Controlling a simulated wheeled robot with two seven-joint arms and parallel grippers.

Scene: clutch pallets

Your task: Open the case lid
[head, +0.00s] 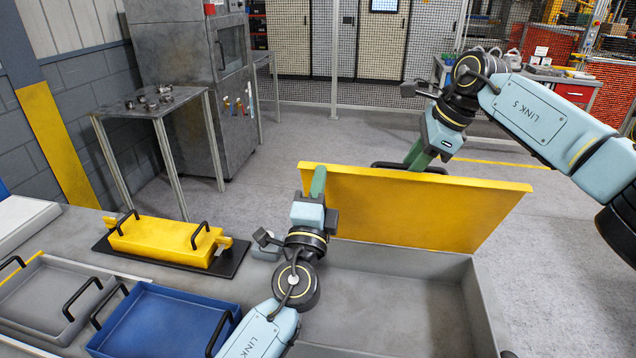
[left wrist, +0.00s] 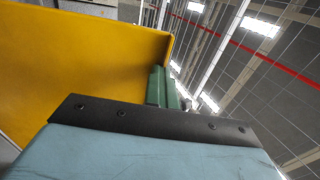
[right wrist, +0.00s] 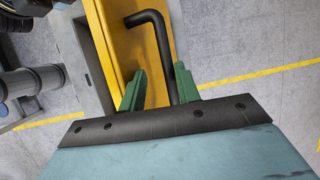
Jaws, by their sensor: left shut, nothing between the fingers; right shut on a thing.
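The case is a grey open box (head: 470,300) with a yellow lid (head: 400,208) raised to a steep, nearly upright angle at its far edge. A black handle (head: 430,170) sits on the lid's far side and also shows in the right wrist view (right wrist: 160,45). My right gripper (head: 415,160) is shut on that handle, with its green fingers (right wrist: 155,88) on either side of it. My left gripper (head: 318,182) is shut and empty, upright at the lid's left end. In the left wrist view its green fingers (left wrist: 160,85) are together beside the yellow lid face (left wrist: 80,65).
A blue tray (head: 160,320) and a grey tray (head: 45,295) with black handles stand at the front left. A yellow lidded box (head: 165,240) lies on a dark plate behind them. A metal table (head: 150,105) with small parts stands at the back left. Floor behind the lid is clear.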

